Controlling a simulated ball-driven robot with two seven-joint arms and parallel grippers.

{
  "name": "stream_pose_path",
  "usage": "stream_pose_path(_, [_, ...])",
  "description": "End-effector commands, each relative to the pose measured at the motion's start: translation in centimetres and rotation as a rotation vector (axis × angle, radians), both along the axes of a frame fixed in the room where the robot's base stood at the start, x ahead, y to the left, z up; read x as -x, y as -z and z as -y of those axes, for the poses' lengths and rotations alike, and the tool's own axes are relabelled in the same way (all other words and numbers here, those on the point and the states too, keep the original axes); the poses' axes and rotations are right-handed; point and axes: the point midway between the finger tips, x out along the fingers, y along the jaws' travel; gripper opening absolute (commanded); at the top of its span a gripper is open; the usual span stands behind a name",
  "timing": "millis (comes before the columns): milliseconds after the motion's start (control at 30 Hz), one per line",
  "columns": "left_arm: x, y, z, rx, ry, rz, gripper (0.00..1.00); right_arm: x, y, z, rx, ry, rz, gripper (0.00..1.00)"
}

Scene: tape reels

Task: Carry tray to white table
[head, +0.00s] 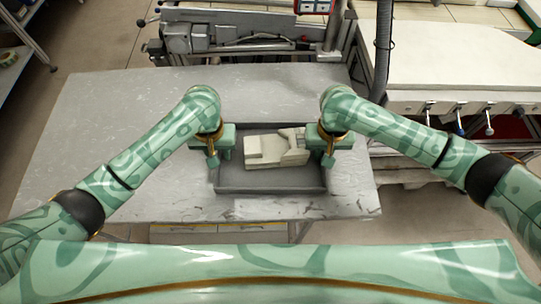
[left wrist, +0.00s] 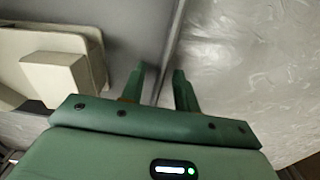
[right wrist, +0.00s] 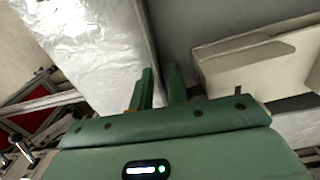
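The grey tray (head: 270,182) lies on a worn grey table (head: 110,120), near its front edge. Pale cream blocks (head: 270,151) sit inside it. My left gripper (head: 213,160) is at the tray's left wall. In the left wrist view its fingers (left wrist: 158,75) stand on either side of the wall (left wrist: 172,45), with a gap showing. My right gripper (head: 329,158) is at the tray's right wall. In the right wrist view its fingers (right wrist: 159,75) are close together with the wall (right wrist: 147,30) between them. The fingertips' lower ends are partly hidden.
A white-topped bench (head: 450,60) with clamp handles along its front stands at the right. A grey machine (head: 225,38) stands behind the grey table. A dark hose (head: 384,45) hangs between them. The grey table's left part is clear.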

Motion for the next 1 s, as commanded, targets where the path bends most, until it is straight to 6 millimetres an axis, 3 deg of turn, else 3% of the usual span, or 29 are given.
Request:
stream_pose_path(267, [0.0,0.1,0.0,0.000,0.000,0.000,0.31,0.0,0.1,0.0,0.000,0.000,0.000,0.16])
stream_pose_path(333, [0.0,0.1,0.0,0.000,0.000,0.000,0.11,0.0,0.1,0.0,0.000,0.000,0.000,0.00])
stream_pose_path(400, [0.0,0.1,0.0,0.000,0.000,0.000,0.00,0.0,0.1,0.0,0.000,0.000,0.000,0.00])
stream_pose_path(767, [0.0,-0.3,0.0,0.001,-0.001,0.002,0.00,0.0,-0.3,0.0,-0.001,0.000,0.002,0.00])
stream_pose_path(1000, [-0.1,-3.0,0.0,0.001,-0.001,0.012,0.00,-0.1,-3.0,0.0,-0.001,0.000,0.013,0.00])
